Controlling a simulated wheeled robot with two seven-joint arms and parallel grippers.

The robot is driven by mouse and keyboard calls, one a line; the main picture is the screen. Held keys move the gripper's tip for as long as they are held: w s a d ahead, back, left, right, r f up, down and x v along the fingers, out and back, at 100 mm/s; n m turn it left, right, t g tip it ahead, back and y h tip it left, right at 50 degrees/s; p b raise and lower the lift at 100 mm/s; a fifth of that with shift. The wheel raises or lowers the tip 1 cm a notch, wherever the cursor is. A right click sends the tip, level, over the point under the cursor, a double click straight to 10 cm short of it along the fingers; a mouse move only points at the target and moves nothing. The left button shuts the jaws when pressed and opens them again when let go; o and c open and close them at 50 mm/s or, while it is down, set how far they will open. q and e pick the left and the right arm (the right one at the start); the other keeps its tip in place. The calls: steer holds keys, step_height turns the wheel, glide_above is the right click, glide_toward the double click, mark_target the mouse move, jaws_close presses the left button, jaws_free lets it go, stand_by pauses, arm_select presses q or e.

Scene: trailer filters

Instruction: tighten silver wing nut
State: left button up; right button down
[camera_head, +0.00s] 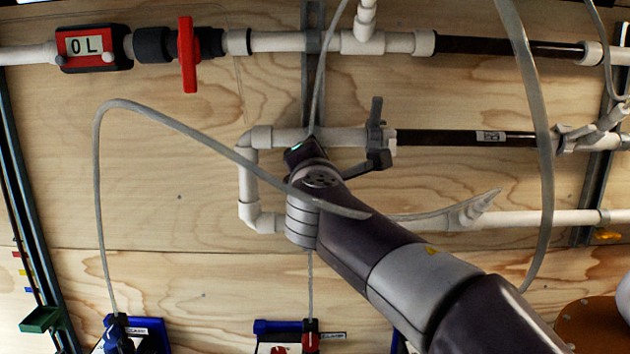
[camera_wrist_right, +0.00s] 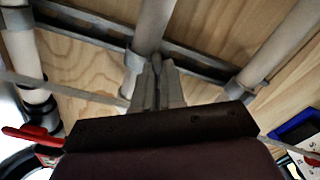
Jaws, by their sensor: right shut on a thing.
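In the right wrist view my right gripper (camera_wrist_right: 156,70) has its two grey fingers close together, shut on a small grey piece, the silver wing nut (camera_wrist_right: 156,60). It is at the pipe clamp on the metal strut, and the fingers hide most of it. In the head view my right arm reaches in from the lower right to the wall. Its wrist covers the fingers and the wing nut there. My left gripper is in neither view.
White pipes (camera_head: 285,41) run across the plywood wall, held by a vertical metal strut (camera_head: 313,80). A red valve handle (camera_head: 188,55) is at the upper left. A grey fitting (camera_head: 375,115) is right of my wrist. A loose grey hose (camera_head: 98,190) loops at left.

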steer(key=shift+f+m+b, duration=0.2)
steer(key=shift+m+b, duration=1.8)
steer(key=shift+m, duration=0.6)
steer(key=shift+r, duration=0.1)
steer(key=c, duration=1.2)
jaws_free()
steer(key=s+b, duration=0.5)
steer(key=s, duration=0.7)
steer(key=shift+s, duration=0.3)
